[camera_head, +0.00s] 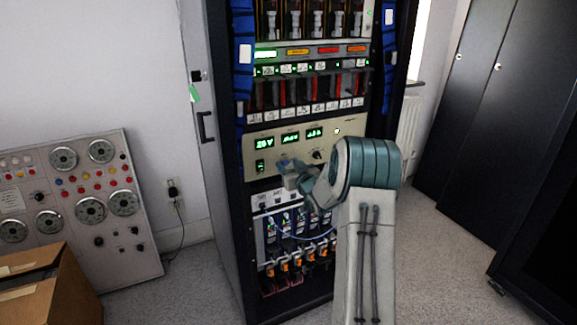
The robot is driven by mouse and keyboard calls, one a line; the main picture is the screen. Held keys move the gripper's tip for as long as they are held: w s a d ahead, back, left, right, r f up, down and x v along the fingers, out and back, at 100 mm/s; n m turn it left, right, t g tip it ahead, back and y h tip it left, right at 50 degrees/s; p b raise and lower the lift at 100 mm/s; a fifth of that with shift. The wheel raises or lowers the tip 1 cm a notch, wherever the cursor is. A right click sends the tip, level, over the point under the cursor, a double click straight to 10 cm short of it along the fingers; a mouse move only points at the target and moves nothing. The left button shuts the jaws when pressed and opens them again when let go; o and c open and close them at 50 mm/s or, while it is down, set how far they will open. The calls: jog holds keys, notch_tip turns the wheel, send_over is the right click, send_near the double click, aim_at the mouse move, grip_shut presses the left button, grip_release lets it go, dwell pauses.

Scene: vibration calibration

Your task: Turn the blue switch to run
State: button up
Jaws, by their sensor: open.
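The rack's beige panel (349,146) carries three green displays (290,138), a small green-lit switch (260,166) at its lower left and a dark knob (317,155) at its lower right. My gripper (287,164) is at the lower middle of this panel, between the green-lit switch and the knob. It is open, though its fingers are small and blurred here. I cannot make out a separate blue switch; a bluish patch shows at my fingertips, and my gripper and wrist cover that part of the panel. I cannot tell whether they touch it.
The tall black rack (226,225) has modules above and cabled units (290,240) below the panel. Its side door (205,128) has a handle. A gauge console (85,200) and cardboard box (50,290) stand left. Dark cabinets (500,110) stand right, with clear floor (440,255) before them.

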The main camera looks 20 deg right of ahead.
jog(key=shift+w, duration=0.35)
jog(key=c, duration=1)
jog(key=shift+f+b, duration=0.15)
jog(key=shift+b, duration=0.3)
jog(key=shift+a+f+n+b, duration=0.1)
jog(key=shift+n+b, duration=4.4)
jog(key=shift+b, duration=0.5)
jog(key=shift+a+f+n+b, duration=0.1)
jog(key=shift+n+b, duration=4.4)
jog(key=shift+b, duration=0.5)
jog(key=shift+r, duration=0.1)
